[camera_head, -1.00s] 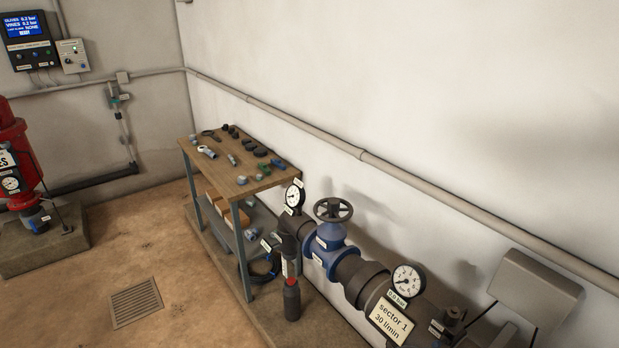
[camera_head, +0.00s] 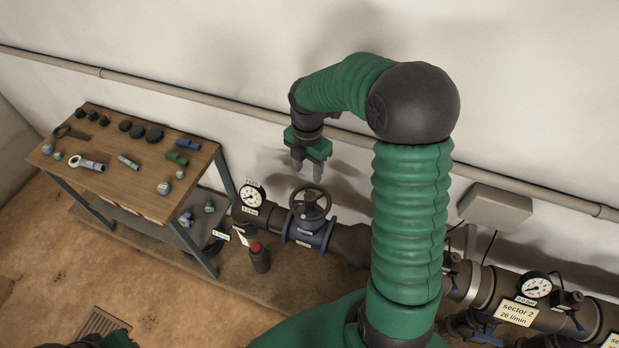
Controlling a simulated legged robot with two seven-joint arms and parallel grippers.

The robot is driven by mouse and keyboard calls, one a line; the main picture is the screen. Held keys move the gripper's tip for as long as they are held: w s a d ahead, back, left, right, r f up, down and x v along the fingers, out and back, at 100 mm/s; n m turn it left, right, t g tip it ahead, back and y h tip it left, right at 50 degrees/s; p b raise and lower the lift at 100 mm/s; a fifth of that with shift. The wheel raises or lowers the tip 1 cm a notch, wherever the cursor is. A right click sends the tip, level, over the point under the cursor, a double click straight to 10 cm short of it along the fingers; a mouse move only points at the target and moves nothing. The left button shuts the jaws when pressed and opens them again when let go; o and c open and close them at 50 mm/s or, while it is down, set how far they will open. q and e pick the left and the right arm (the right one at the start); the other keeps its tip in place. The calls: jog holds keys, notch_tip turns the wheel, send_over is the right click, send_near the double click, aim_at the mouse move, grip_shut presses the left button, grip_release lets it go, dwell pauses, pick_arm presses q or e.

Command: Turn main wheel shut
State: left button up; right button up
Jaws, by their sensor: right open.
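The main wheel (camera_head: 310,202) is a dark round handwheel on top of a blue valve body (camera_head: 306,232), set in a grey pipe along the wall. My right gripper (camera_head: 306,170) hangs from the green and black right arm, pointing down. Its grey fingers are apart and empty, just above the wheel in the picture; I see no contact with it. A dark shape at the bottom left edge is probably part of my left arm; no left gripper shows there.
A wooden workbench (camera_head: 122,190) with several fittings stands at the left. A gauge (camera_head: 252,195) sits left of the valve. My right arm hides part of the pipe.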

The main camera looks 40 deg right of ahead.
jog(key=r, duration=0.2)
jog(key=n+p, duration=0.1)
send_over(310, 194)
jog(key=s, duration=0.1)
notch_tip(310, 194, down, 5)
jog(key=f+p, duration=0.1)
jog(key=f, duration=0.2)
jog(key=f+p, duration=0.1)
jog(key=f, duration=0.3)
jog(key=w+f+p, duration=0.1)
jog(key=f, duration=0.3)
jog(key=shift+f, duration=0.25)
jog(key=shift+s+f, duration=0.15)
jog(key=shift+f, duration=0.1)
pick_arm(q)
jog(key=v, duration=0.5)
jog(key=shift+w+a+r, duration=0.1)
jog(key=shift+w+r, duration=0.15)
pick_arm(e)
jog(key=shift+s+a, duration=0.1)
jog(key=shift+s, duration=0.05)
jog(key=shift+f, duration=0.1)
jog(key=c, duration=0.5)
grip_shut()
